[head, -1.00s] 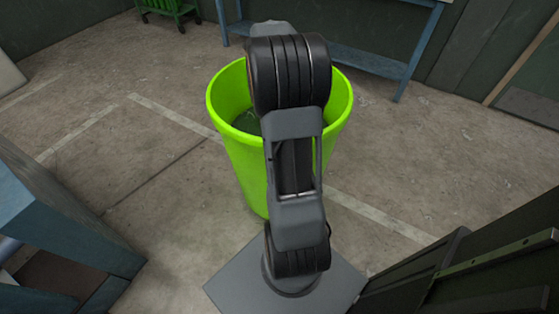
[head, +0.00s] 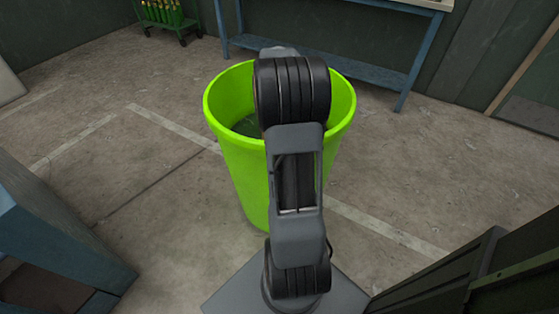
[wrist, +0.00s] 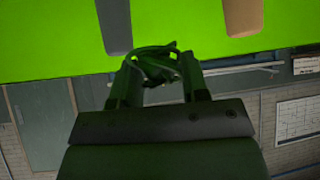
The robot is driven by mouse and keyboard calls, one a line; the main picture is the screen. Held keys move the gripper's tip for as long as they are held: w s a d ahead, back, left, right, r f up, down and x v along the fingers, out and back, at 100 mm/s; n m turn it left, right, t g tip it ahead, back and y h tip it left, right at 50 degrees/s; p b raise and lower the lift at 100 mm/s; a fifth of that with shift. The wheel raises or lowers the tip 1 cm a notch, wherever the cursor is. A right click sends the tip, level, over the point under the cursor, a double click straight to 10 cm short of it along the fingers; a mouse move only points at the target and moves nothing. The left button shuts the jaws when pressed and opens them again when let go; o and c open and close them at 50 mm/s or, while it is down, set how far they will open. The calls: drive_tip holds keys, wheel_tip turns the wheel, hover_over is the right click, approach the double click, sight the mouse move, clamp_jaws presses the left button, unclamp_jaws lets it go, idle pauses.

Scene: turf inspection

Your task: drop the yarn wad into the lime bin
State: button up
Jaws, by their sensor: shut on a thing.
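The lime bin (head: 243,175) stands upright on the floor in front of me in the head view, its open top facing up. My arm crosses in front of its right part and hides some of the rim and inside. My gripper (wrist: 158,78) shows in the wrist view, shut on the yarn wad (wrist: 160,66), a small dark tangle of strands between the fingertips. The lime bin's bright green wall (wrist: 50,42) fills the top of the wrist view behind the wad. The gripper and wad are hidden behind my arm in the head view.
A blue table (head: 330,62) stands behind the bin, and a green cart (head: 165,15) at the back left. A blue-grey bench (head: 60,235) is near at left, and a dark panel (head: 440,275) at lower right. The floor left and right of the bin is clear.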

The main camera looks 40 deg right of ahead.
drive_tip(key=o, duration=1)
drive_tip(key=shift+c, duration=0.2)
drive_tip(key=p+v, duration=0.1)
drive_tip(key=v, duration=1.2)
drive_tip(key=shift+s+a+r+p, duration=0.15)
drive_tip(key=shift+a+r+p, duration=0.1)
drive_tip(key=shift+p, duration=0.05)
